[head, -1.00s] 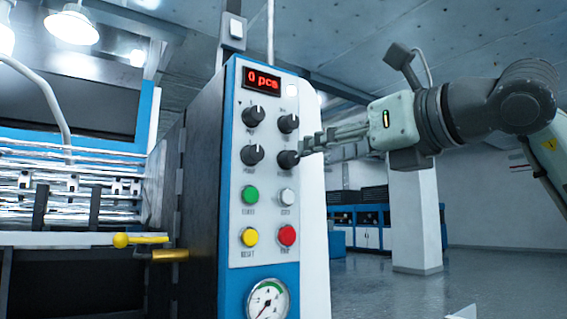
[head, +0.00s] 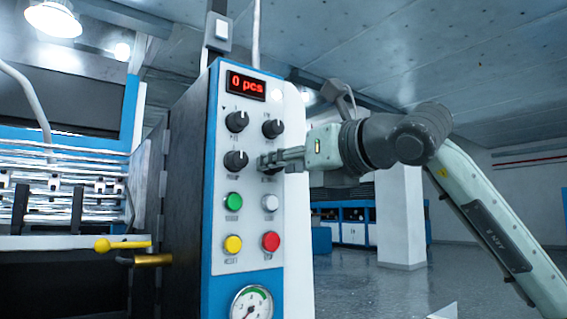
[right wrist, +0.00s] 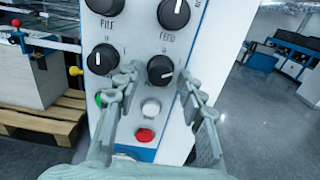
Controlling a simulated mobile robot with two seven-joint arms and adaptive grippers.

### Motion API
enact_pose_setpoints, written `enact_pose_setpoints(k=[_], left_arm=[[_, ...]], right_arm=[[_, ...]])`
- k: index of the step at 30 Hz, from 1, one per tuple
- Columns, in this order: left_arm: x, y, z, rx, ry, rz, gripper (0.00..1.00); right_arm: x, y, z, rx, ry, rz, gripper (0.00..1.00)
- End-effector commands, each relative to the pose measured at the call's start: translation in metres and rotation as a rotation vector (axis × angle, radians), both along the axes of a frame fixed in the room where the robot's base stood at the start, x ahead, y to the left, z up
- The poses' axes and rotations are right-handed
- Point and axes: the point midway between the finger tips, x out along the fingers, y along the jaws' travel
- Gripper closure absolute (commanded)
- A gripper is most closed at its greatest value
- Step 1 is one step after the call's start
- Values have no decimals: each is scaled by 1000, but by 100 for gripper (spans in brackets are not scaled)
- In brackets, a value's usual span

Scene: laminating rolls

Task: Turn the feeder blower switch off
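The blue-and-white control panel (head: 262,215) carries black rotary knobs in two rows. In the head view the right gripper (head: 264,162) covers most of that knob. The label under it is hidden, so I cannot read which switch it is. My left gripper is not in view.
Other knobs are close: upper left (head: 237,121), upper right (head: 273,129) and lower left (head: 236,161). Below are green (head: 233,201), white (head: 270,203), yellow (head: 233,244) and red (head: 270,241) buttons. A gauge (head: 251,304) is lower. Open floor lies right.

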Motion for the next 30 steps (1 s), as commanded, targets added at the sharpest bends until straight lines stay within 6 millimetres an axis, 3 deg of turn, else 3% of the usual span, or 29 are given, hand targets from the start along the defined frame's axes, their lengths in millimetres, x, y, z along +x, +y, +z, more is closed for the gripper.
enact_pose_setpoints(k=[1,8,19,30], left_arm=[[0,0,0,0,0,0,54],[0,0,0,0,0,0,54],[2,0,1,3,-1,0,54],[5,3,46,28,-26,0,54]], right_arm=[[0,0,0,0,0,0,71],[0,0,0,0,0,0,99],[0,-1,-1,-37,-27,-1,100],[0,-1,-1,-248,-184,-2,100]])
